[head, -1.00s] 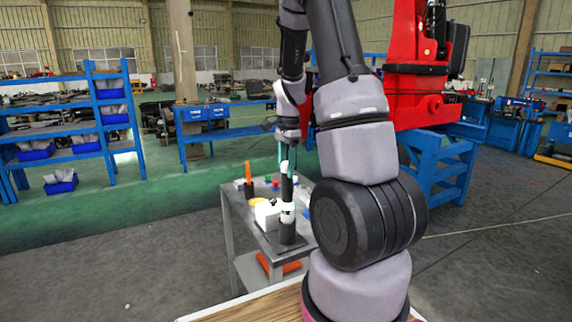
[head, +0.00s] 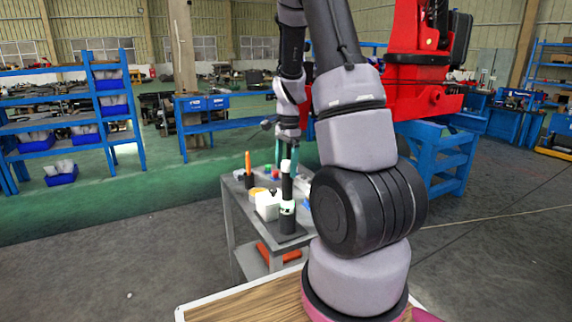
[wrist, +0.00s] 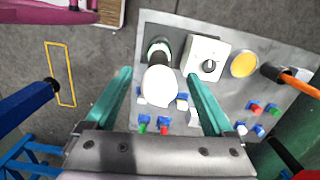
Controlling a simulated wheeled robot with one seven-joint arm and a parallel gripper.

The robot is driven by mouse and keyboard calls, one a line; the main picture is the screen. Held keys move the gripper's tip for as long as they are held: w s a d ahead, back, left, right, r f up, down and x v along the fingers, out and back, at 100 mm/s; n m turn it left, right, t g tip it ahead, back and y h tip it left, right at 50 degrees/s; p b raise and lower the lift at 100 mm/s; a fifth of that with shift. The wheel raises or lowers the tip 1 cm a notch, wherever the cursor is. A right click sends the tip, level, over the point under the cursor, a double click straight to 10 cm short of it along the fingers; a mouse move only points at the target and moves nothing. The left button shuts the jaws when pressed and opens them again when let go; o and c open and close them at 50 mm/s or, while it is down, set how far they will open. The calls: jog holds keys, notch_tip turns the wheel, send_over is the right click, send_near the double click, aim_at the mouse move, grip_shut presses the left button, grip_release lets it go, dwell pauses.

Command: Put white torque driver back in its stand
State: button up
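The white torque driver (head: 287,166) stands roughly upright on the grey cart, with a white cap, a dark shaft and a pale band low down. In the head view my gripper (head: 286,152) is at the driver's top.
A white box with a black knob (wrist: 208,61) stands close beside the stand. A yellow disc (wrist: 244,64), an orange-handled tool (wrist: 299,84) in a dark holder and several small coloured blocks share the cart top (wrist: 300,50). Blue shelving (head: 105,100) stands further back.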

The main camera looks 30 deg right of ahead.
dwell(0.4)
jog(key=shift+d+r, duration=0.15)
jog(key=shift+r, duration=2.3)
notch_tip(320, 180, up, 11)
jog(key=s+a+r+n+t, duration=0.2)
jog(key=s+a+r+n, duration=0.1)
jog(key=s, duration=0.3)
jog(key=s+a+r+n+t, duration=0.2)
jog(key=s+a+r+n, duration=0.2)
jog(key=s, duration=0.3)
jog(key=s+a+r+n+t+y, duration=0.1)
jog(key=s+a+r+n+t, duration=0.2)
jog(key=s+a+n, duration=0.2)
jog(key=shift+s+a+r+n, duration=0.3)
jog(key=shift+s+a, duration=0.3)
jog(key=shift+s, duration=0.2)
